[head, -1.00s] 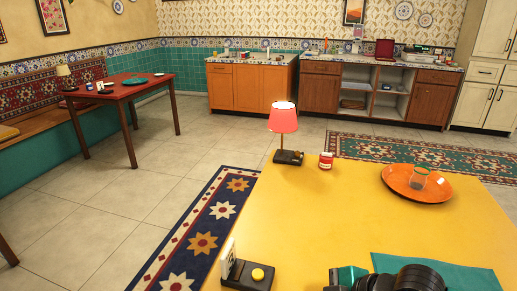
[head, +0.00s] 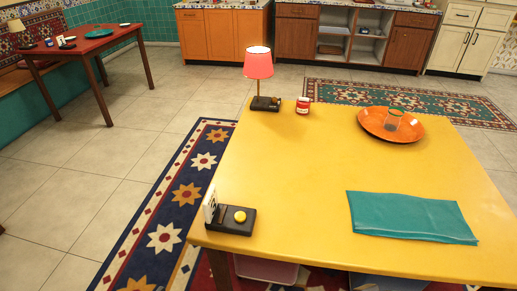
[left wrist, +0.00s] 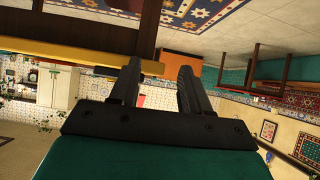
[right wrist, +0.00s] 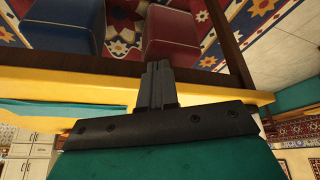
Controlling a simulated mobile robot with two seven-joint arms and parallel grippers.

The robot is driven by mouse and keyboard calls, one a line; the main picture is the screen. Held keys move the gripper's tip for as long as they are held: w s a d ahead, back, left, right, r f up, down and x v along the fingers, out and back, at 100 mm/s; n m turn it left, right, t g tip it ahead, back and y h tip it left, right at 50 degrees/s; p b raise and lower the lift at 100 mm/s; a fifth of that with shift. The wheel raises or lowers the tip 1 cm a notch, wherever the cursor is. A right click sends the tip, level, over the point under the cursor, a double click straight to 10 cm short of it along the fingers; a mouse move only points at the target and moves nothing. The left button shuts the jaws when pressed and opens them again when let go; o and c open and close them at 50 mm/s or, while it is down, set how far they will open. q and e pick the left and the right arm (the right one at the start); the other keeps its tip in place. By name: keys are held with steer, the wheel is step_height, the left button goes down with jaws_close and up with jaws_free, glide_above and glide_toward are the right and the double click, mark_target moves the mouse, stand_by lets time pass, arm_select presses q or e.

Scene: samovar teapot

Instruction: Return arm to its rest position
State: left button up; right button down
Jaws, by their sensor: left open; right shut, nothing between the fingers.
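My left gripper (left wrist: 157,90) shows in the left wrist view, its two dark fingers apart and nothing between them. The yellow table (left wrist: 80,52) edge lies behind its fingers. My right gripper (right wrist: 157,72) shows in the right wrist view, its fingers pressed together with nothing held. The yellow table's edge (right wrist: 60,88) is behind it, with seats beyond. Neither gripper nor arm shows in the head view.
The yellow table (head: 290,185) bears a teal cloth (head: 410,216), an orange plate (head: 375,125) with a glass (head: 393,119), a red-shaded lamp (head: 258,64), a red jar (head: 303,105) and a black box with a yellow button (head: 231,220). The table's middle is clear.

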arm_select(q)
steer(key=shift+s+a+f+y+p, duration=0.2)
steer(key=shift+s+a+f+p, duration=0.2)
steer(key=shift+a, duration=0.2)
steer(key=shift+s+a+f+y+p, duration=0.25)
steer(key=shift+a+f+p, duration=0.1)
steer(key=shift+a+f, duration=0.15)
arm_select(e)
steer(key=w+a+f+t+y, duration=0.1)
steer(key=w+a+f+t, duration=0.1)
steer(key=w+f+t, duration=0.2)
steer(key=shift+w+a+f+n+t, duration=0.2)
steer(key=shift+w+f+n+t, duration=0.25)
steer(key=shift+t, duration=0.45)
steer(key=c, duration=1.8)
jaws_free()
